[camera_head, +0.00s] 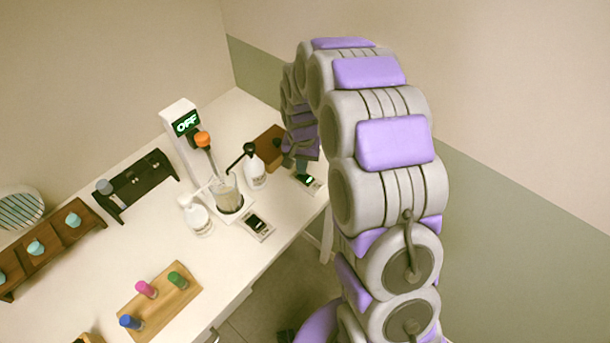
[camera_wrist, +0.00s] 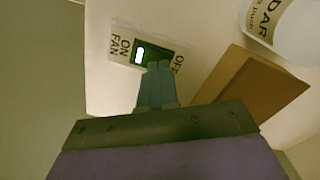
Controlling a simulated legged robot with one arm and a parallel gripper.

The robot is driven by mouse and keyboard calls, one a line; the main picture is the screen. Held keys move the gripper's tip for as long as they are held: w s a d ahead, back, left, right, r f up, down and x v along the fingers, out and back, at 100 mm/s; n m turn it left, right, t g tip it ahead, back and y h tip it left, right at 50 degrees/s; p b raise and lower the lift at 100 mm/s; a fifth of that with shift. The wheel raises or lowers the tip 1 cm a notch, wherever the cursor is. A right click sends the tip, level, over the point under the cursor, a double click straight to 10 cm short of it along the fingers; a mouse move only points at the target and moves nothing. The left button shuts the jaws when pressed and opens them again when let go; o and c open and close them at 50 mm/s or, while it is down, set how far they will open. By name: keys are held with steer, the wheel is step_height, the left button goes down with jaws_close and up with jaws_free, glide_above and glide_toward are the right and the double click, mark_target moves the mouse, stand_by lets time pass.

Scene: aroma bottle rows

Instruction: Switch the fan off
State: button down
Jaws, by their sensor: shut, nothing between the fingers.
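The fan switch (camera_wrist: 140,54) is a dark green rocker on a white plate in the wrist view, with "ON FAN" on its left and "OFF" on its right. A bright green-white bar glows on its ON side. In the head view the fan switch (camera_head: 308,180) lies near the table's right edge, also glowing green. My gripper (camera_wrist: 157,66) is shut and empty. Its fingertips are over the OFF side of the rocker and hide part of it; I cannot tell whether they touch. In the head view my gripper (camera_head: 301,165) points down just above the switch. The round white fan (camera_head: 20,208) stands at far left.
A brown wooden block (camera_wrist: 252,88) sits close to the right of my gripper. A white pump bottle (camera_head: 254,171), a second switch (camera_head: 257,225) and a stirrer (camera_head: 181,124) reading "OFF" stand nearby. Racks with bottles are farther left. The wall is on the right.

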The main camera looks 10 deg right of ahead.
steer(key=shift+f, duration=0.65)
stand_by(0.3)
steer(key=shift+r, duration=0.1)
steer(key=shift+r+p, duration=1.45)
steer(key=shift+r, duration=1.95)
